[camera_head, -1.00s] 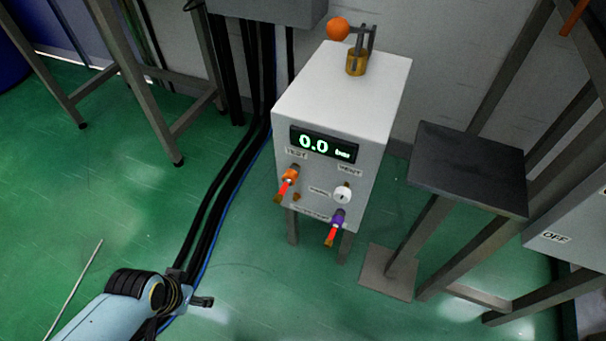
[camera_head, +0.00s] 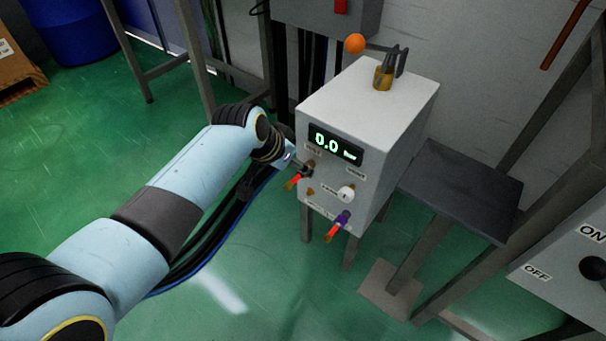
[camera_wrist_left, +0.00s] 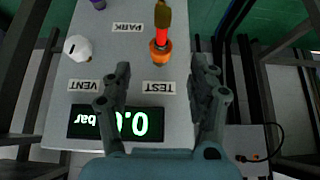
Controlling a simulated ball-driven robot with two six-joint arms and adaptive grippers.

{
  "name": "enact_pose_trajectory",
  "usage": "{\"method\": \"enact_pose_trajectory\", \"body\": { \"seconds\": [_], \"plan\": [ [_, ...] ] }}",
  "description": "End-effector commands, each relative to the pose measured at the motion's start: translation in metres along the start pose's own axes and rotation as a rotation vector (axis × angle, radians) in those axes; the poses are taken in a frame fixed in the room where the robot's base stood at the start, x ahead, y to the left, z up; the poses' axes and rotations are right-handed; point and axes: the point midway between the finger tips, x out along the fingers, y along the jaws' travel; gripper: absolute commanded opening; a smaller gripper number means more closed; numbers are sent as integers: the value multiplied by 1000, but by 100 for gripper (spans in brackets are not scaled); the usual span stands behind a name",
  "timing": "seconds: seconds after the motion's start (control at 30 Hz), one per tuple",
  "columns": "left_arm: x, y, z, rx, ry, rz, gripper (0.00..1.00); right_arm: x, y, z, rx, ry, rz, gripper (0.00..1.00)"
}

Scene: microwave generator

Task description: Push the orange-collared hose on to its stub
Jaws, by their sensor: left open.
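The hose end with the orange collar (camera_wrist_left: 160,47) is at the TEST label on the front of the white box (camera_head: 385,110). Its red part (camera_head: 292,183) points out and down. In the wrist view, a brass piece (camera_wrist_left: 172,12) shows beyond the red. I cannot tell how far the collar sits on its stub. My left gripper (camera_head: 303,170) is at the TEST port and hides the collar in the head view. In the wrist view, my left gripper (camera_wrist_left: 163,78) is open and empty, with the collar beyond its fingertips, roughly midway between them. My right gripper is not in view.
A purple-collared hose end (camera_head: 342,219) is lower right on the box, below a white knob (camera_head: 346,193). The display (camera_head: 336,144) reads 0.0 bar. An orange-ball lever (camera_head: 355,44) stands on top. A dark stool-like platform (camera_head: 460,190) stands to the right.

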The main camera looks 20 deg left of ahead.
Motion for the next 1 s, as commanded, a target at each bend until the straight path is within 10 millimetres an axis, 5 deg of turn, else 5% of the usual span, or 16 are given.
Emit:
{"method": "enact_pose_trajectory", "body": {
  "seconds": [0.43, 1.0],
  "plan": [
    [52, 0, 4, -1, -4, 0, 60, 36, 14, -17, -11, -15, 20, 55],
    [71, 0, 0, -1, -1, 0, 60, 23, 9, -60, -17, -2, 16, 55]
  ]
}}
